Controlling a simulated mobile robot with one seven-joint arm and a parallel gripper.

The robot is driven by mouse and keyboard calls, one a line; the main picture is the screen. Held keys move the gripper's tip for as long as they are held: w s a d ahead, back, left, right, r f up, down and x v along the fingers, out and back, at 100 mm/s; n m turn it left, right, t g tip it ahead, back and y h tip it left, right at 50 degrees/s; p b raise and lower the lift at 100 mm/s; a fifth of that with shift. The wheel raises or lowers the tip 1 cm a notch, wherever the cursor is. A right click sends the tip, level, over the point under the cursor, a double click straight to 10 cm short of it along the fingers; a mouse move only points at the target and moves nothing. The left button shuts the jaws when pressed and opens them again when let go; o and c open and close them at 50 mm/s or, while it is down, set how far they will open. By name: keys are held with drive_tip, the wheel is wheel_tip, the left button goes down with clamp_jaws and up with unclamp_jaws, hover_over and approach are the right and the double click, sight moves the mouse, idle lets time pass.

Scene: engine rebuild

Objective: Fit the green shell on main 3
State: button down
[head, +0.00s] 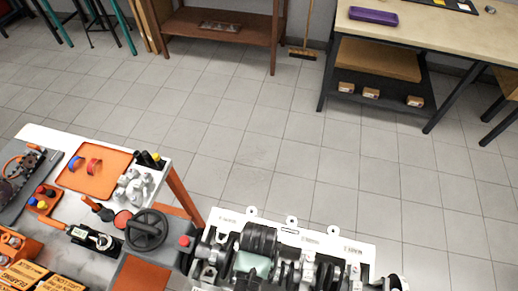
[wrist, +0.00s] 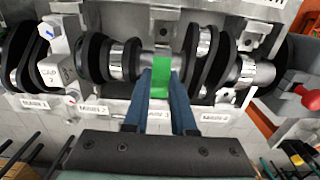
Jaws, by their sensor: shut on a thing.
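The green shell (wrist: 160,78) is between the fingertips of my gripper (wrist: 163,82), which is shut on it. In the wrist view it stands against the crankshaft (wrist: 122,59) at the journal above the label main 3 (wrist: 158,115). Whether it touches the journal or its seat I cannot tell; the fingers hide part of it. The engine block (head: 305,236) with the crankshaft (head: 286,270) lies at the bottom of the head view. The shell cannot be made out there.
A white block marked cap 2 (wrist: 54,62) stands left of main 2. Left of the engine, a table holds an orange tray (head: 110,180) with a blue shell (head: 75,163) and a red shell (head: 94,166), white caps (head: 132,188) and a black handwheel (head: 146,229). The floor beyond is clear.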

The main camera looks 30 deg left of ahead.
drive_tip(key=shift+f, duration=0.25)
drive_tip(key=shift+r+p, duration=0.3)
drive_tip(key=shift+p, duration=0.1)
idle(0.3)
idle(0.4)
drive_tip(key=c, duration=1)
unclamp_jaws()
drive_tip(key=shift+r, duration=0.1)
drive_tip(key=shift+r+p, duration=0.35)
drive_tip(key=shift+p, duration=0.25)
drive_tip(key=shift+r+p, duration=1.05)
drive_tip(key=shift+p, duration=0.2)
drive_tip(key=shift+o, duration=0.3)
